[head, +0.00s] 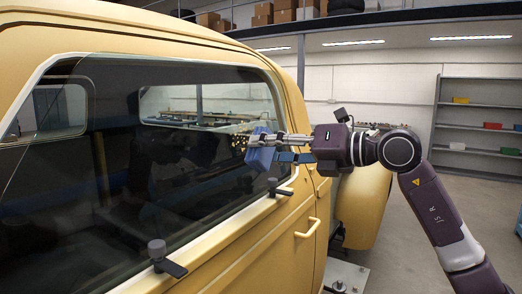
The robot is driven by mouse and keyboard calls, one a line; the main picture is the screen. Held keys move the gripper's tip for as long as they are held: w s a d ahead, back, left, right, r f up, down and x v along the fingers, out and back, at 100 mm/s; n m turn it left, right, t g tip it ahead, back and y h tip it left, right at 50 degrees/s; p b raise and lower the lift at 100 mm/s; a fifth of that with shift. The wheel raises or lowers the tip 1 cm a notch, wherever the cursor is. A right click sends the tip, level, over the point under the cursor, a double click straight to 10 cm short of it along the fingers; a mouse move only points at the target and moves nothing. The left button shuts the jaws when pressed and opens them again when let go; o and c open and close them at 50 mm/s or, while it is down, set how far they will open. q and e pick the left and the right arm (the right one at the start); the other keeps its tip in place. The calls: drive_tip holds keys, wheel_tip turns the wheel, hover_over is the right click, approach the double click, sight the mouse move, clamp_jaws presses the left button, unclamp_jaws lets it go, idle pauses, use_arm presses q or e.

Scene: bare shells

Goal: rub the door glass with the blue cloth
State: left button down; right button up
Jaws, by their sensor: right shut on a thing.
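The door glass (185,190) is a large dark, reflective pane in the side of a yellow vehicle shell (240,250). My right gripper (262,142) comes in from the right and is shut on the blue cloth (260,157). The cloth is at the far right part of the glass; I cannot tell whether it touches the pane. The gripper's reflection shows in the glass. My left gripper is not in view.
Black clamps (165,258) and (279,188) sit along the lower window edge. A yellow door handle (307,228) sticks out below. Grey shelves (480,125) with small coloured bins stand at the back right. Open floor (400,240) lies right of the shell.

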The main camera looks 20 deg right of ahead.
sight(231, 147)
drive_tip(key=shift+w+d+r, duration=0.15)
drive_tip(key=shift+w, duration=0.05)
drive_tip(key=shift+w+a+p, duration=0.5)
drive_tip(key=shift+w, duration=0.05)
drive_tip(key=shift+p+x, duration=0.5)
drive_tip(key=shift+x, duration=1.35)
drive_tip(key=shift+p+x, duration=0.45)
drive_tip(key=shift+x, duration=0.5)
